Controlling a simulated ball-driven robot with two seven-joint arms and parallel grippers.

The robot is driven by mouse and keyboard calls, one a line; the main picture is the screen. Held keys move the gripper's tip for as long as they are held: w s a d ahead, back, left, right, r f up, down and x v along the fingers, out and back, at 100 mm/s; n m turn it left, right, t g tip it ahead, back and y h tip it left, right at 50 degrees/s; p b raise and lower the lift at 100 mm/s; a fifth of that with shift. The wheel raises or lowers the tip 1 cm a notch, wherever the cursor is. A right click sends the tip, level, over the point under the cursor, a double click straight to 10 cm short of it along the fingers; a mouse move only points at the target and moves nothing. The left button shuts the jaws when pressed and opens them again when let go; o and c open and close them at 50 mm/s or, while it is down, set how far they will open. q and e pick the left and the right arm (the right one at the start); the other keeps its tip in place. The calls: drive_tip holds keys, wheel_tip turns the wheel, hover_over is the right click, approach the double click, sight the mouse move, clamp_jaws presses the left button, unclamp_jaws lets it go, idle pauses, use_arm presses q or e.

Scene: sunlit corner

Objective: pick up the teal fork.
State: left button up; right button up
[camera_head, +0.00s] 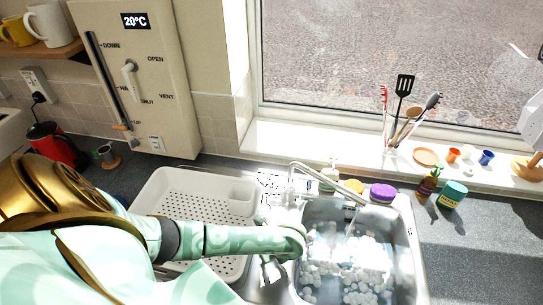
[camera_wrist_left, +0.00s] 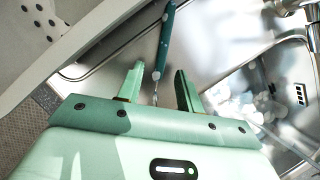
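The teal fork shows in the left wrist view, its teal handle (camera_wrist_left: 166,38) pointing away and its thin metal part running back toward my gripper. It lies on the bare steel beside the sink basin. My left gripper (camera_wrist_left: 158,70) is open, with one finger on each side of the fork in the picture; neither finger visibly touches it. I cannot tell the height gap. In the head view, my left gripper (camera_head: 271,271) is over the steel strip between the rack and the basin, and I cannot make out the fork there. My right gripper is not in view.
A white draining rack (camera_head: 160,190) stands left of the steel strip; its wall (camera_wrist_left: 95,30) is close to the gripper. The basin (camera_head: 412,250) on the right holds foam under a running tap (camera_head: 325,175).

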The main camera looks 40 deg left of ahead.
use_arm(q)
drive_tip(key=shift+x, duration=0.95)
drive_tip(key=shift+w+a+f+b, duration=0.2)
drive_tip(key=shift+a+f+b, duration=0.05)
drive_tip(key=shift+f+b, duration=0.1)
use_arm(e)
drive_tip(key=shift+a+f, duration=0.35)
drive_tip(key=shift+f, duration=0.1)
use_arm(q)
drive_tip(key=shift+s, duration=0.1)
clamp_jaws()
drive_tip(key=shift+r, duration=0.1)
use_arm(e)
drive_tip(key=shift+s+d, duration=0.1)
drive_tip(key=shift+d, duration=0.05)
